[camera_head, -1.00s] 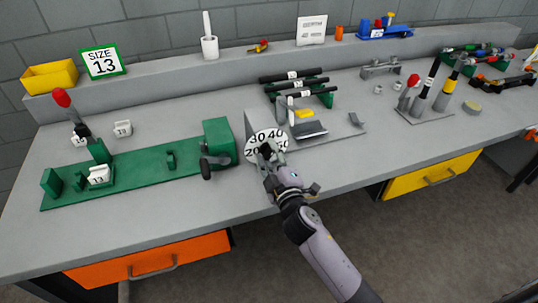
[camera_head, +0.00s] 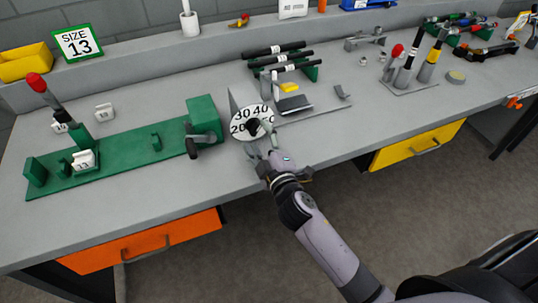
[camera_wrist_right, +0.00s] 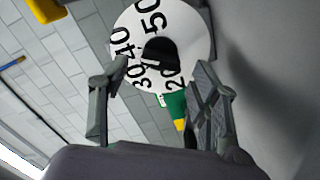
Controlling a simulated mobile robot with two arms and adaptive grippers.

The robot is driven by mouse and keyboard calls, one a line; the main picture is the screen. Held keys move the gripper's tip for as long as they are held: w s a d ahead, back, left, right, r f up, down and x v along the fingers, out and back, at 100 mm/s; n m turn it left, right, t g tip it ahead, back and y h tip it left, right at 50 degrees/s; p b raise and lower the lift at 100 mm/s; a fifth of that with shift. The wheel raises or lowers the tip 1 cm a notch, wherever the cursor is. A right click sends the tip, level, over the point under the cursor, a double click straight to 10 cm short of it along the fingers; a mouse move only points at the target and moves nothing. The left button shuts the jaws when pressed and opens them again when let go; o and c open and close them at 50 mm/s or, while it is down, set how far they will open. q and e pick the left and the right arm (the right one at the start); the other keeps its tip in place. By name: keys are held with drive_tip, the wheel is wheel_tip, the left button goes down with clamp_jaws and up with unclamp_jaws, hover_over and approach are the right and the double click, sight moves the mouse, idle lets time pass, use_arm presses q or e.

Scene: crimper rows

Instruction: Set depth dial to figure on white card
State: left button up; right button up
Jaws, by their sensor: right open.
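The depth dial (camera_head: 240,114) is a white disc with black figures on the front of a grey block. In the head view 30 and 40 are at its top, 20 at its left, and 50 is partly covered. The right wrist view shows the dial (camera_wrist_right: 190,30) with a black knob (camera_wrist_right: 159,52) at its centre. My right gripper (camera_head: 257,133) is at the dial's face. Its open fingers (camera_wrist_right: 160,72) stand either side of the knob, with no clear contact. The white card (camera_head: 293,9) stands on the back ledge, its print too small to read. My left gripper is out of view.
A green fixture (camera_head: 130,149) with a crank (camera_head: 205,146) lies left of the dial. A rack of black bars (camera_head: 284,67) and a grey pad (camera_head: 295,104) sit behind and right. A green-framed SIZE 13 sign (camera_head: 77,43) stands at back left.

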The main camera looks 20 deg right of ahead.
drive_tip(key=s, duration=0.9)
drive_tip(key=shift+d, duration=0.15)
